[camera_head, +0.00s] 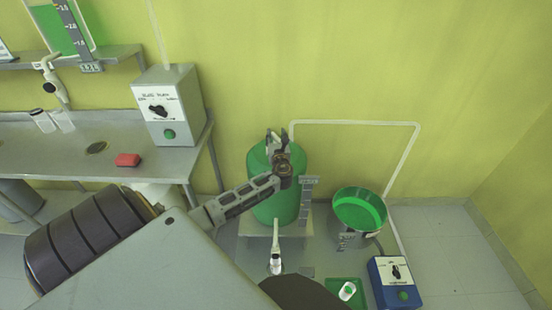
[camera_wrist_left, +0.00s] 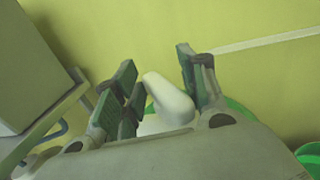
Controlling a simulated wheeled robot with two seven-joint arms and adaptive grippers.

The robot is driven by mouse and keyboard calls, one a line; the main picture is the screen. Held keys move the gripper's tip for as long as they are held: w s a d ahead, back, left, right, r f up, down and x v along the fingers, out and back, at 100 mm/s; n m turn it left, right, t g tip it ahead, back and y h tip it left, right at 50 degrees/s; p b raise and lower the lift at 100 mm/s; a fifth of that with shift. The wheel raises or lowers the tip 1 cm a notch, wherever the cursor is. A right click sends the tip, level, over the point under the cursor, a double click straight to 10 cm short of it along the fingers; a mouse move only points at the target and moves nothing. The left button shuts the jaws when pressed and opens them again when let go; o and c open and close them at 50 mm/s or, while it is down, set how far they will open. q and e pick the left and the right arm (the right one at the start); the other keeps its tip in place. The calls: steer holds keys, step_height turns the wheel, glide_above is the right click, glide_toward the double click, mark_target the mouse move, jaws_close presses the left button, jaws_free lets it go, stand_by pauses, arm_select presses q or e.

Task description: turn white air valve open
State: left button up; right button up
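The white air valve (camera_wrist_left: 168,100) shows in the left wrist view as a smooth white handle. It lies between the spread fingers of my left gripper (camera_wrist_left: 157,84), closer to the right finger in the picture. I cannot tell whether either finger touches it. In the head view my left gripper (camera_head: 277,138) is over the top of the green tank (camera_head: 275,200), and it hides the valve there. The green rim of the tank shows below the handle in the left wrist view. My right gripper is not in view.
A white pipe (camera_head: 350,122) runs along the yellow wall behind the tank. A green bucket (camera_head: 360,209) and a blue control box (camera_head: 395,281) stand to the right. A steel table (camera_head: 100,160) with a grey control box (camera_head: 170,106) is at left.

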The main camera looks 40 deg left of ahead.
arm_select(q)
steer(key=shift+m+t+h+b, duration=0.4)
steer(key=shift+m+t+h, duration=0.3)
steer(key=shift+t+h, duration=0.1)
steer(key=v, duration=1.2)
steer(key=shift+p, duration=0.45)
